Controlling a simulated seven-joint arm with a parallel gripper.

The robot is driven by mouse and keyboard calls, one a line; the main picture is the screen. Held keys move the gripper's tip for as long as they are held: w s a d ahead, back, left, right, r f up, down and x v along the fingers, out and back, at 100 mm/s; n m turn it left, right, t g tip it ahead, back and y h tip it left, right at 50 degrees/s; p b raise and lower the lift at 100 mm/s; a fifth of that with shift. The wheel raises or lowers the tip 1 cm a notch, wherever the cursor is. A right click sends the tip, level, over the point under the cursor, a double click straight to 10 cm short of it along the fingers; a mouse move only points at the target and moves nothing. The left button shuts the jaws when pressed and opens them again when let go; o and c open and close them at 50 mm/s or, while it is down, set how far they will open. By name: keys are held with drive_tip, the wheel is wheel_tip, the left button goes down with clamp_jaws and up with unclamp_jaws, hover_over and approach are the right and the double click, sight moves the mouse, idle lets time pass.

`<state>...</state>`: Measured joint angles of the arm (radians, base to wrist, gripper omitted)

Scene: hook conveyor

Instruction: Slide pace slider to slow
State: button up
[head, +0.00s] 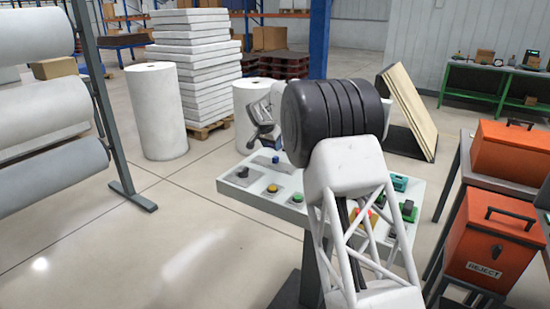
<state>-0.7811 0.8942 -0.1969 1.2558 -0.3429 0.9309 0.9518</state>
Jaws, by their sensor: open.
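A pale control panel (236,186) stands on a dark post in the middle of the head view. Its top bears a blue knob (275,160), a dark control (243,171), a yellow button (272,188) and a green button (298,198). I cannot tell which control is the pace slider; my arm hides the panel's middle and part of its right side. My gripper (262,138) shows partly behind my arm, over the panel's far left part. It is open, and I see nothing held in it. Whether its fingers touch anything is unclear.
On the panel's right are a red button (373,217) on yellow, a green control (408,208) and a teal one (399,182). Orange bins (490,240), one marked REJECT, stand at right. White rolls (156,110) stand behind. Floor left of the panel is clear.

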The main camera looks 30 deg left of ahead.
sight(275, 157)
drive_tip(key=shift+f, duration=0.1)
drive_tip(key=shift+x, duration=3.85)
clamp_jaws()
